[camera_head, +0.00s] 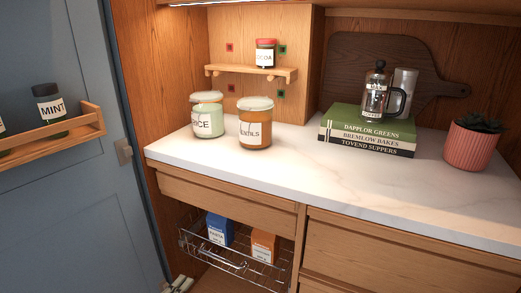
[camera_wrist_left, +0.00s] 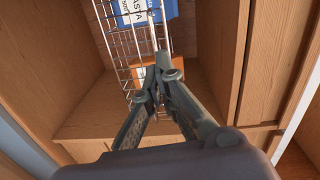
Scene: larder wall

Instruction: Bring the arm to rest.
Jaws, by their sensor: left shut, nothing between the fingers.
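My left gripper (camera_head: 178,285) shows only in part at the bottom edge of the head view, low in front of the cupboard. In the left wrist view the left gripper (camera_wrist_left: 160,75) has its fingers together at the tips with nothing between them. Its tips overlap the wire basket (camera_wrist_left: 116,45) in the picture; I cannot tell whether they touch it. The basket also shows in the head view (camera_head: 196,252), pulled out below the counter. My right gripper is in neither view.
The basket holds a blue pasta box (camera_head: 219,229) and an orange box (camera_head: 264,245). The white counter (camera_head: 310,180) bears jars, stacked books (camera_head: 366,135), a coffee press and a potted plant (camera_head: 472,143). A blue door (camera_head: 60,215) with a jar rack stands open at left.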

